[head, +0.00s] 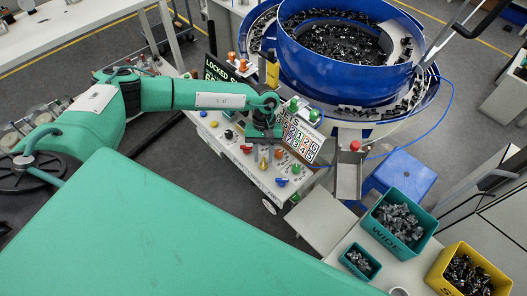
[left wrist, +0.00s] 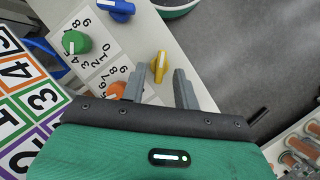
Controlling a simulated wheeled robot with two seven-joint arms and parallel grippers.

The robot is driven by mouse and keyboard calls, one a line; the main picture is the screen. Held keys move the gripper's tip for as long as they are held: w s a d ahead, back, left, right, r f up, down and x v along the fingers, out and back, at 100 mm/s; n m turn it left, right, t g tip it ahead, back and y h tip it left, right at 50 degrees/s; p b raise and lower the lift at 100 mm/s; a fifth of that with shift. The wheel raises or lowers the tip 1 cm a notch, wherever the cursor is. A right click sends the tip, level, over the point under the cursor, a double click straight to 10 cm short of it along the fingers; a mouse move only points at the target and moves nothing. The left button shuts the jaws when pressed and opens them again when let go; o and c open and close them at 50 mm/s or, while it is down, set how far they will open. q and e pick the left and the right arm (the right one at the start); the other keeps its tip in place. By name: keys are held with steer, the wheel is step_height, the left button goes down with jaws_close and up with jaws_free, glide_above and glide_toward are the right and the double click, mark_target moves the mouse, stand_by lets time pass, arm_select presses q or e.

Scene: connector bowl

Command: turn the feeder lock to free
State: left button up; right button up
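My left gripper (head: 264,146) is over the sloped control panel (head: 236,150) in the head view. The left wrist view shows its two fingers (left wrist: 160,82) apart, with nothing held. A yellow lever-like knob (left wrist: 159,66) stands just beyond the fingertips, in line with the gap between them; no contact shows. It also shows below the gripper in the head view (head: 263,163). I see no label naming it the feeder lock. A dark display (head: 215,68), partly hidden by my arm, reads "LOCKED".
An orange knob (left wrist: 117,89) is beside the left finger, partly hidden. A green knob (left wrist: 76,42) and a blue knob (left wrist: 120,8) are farther off. A blue bowl feeder (head: 345,80) stands behind the panel. Teal bins (head: 398,240) and a yellow bin (head: 470,280) are at right.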

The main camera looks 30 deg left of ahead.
arm_select(q)
steer(key=shift+f, duration=0.15)
jaws_close()
arm_select(e)
steer(key=shift+d, duration=0.2)
steer(key=shift+f, duration=0.1)
